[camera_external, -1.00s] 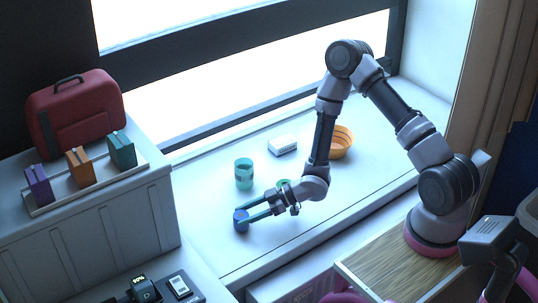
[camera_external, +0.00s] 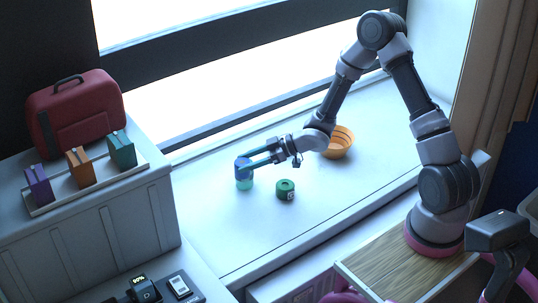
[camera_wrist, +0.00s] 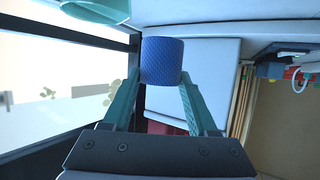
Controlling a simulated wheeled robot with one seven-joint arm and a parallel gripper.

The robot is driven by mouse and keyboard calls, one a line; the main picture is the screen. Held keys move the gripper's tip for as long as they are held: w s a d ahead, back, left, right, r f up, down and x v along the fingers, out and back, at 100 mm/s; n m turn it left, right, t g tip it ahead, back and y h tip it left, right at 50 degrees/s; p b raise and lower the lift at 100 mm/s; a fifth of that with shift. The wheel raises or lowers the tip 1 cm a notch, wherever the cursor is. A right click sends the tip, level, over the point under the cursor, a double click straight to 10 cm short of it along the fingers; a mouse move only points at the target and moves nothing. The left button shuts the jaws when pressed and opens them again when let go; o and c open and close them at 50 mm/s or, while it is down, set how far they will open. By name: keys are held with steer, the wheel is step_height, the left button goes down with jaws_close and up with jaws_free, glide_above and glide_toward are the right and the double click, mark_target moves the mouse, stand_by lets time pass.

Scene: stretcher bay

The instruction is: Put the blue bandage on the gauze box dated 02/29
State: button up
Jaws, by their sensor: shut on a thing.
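The blue bandage (camera_external: 243,163) is a roll held between the teal fingers of my gripper (camera_external: 247,162). It is raised above the white sill and overlaps the teal cup (camera_external: 244,184) in the external view; I cannot tell whether they touch. In the wrist view the blue bandage (camera_wrist: 161,62) sits between the fingertips of my gripper (camera_wrist: 161,80). The small white box seen earlier on the sill, possibly a gauze box, is now hidden behind my gripper and wrist. No date is legible in any view.
An orange bowl (camera_external: 338,143) is farther right. Purple (camera_external: 38,186), orange (camera_external: 80,168) and teal (camera_external: 122,148) boxes stand on a tray on the left cabinet, before a red case (camera_external: 75,113). The sill's front is clear.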

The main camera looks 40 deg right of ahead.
steer(key=w+d+r+m+t+h, duration=0.1)
steer(key=w+d, duration=0.6)
steer(key=d, duration=0.6)
steer(key=w+d+r+m+t+h, duration=0.1)
steer(key=w+d+r+m+t, duration=0.1)
steer(key=w+d, duration=0.8)
steer(key=s+d+f, duration=0.1)
steer(key=f, duration=0.1)
steer(key=s+d+f, duration=0.1)
steer(key=f, duration=0.1)
steer(key=s+d+f, duration=0.1)
steer(key=f, duration=0.1)
steer(key=shift+d, duration=0.25)
steer(key=shift+f, duration=2)
steer(key=shift+f, duration=0.2)
steer(key=o, duration=1.4)
steer(key=shift+r, duration=0.15)
